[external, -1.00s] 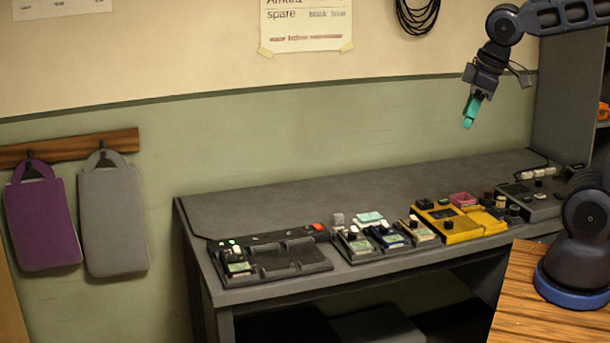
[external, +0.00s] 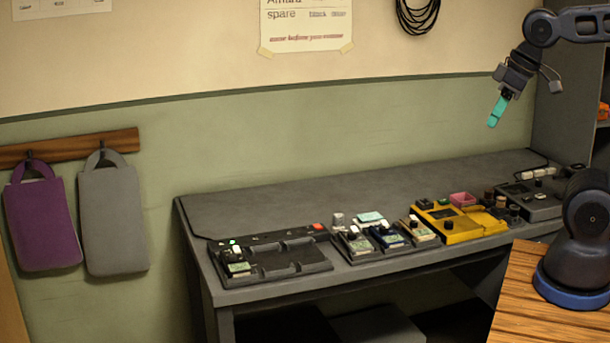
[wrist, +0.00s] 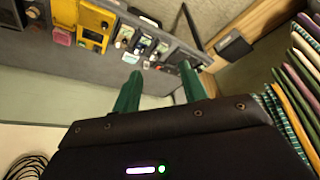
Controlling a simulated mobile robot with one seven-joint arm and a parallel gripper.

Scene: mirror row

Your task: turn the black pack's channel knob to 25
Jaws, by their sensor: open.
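A dark pack (external: 238,263), likely the black one, sits in the left end of a black dock (external: 300,269) on the grey bench. A knob and a pale label show on it; its channel number is too small to read. Three more small packs stand right of the dock: a dark one (external: 355,245), a blue one (external: 388,239) and a tan one (external: 420,231). Which of them counts as black I cannot tell for certain. My gripper (external: 496,111) is open and empty, high above the bench's right part. Its teal fingers (wrist: 160,90) are apart in the wrist view.
A yellow unit (external: 462,226), a pink box (external: 462,199) and a grey device (external: 538,204) stand along the bench (external: 330,195). Purple (external: 42,222) and grey (external: 113,222) pouches hang at left. Folded cloths (wrist: 300,75) show in the wrist view.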

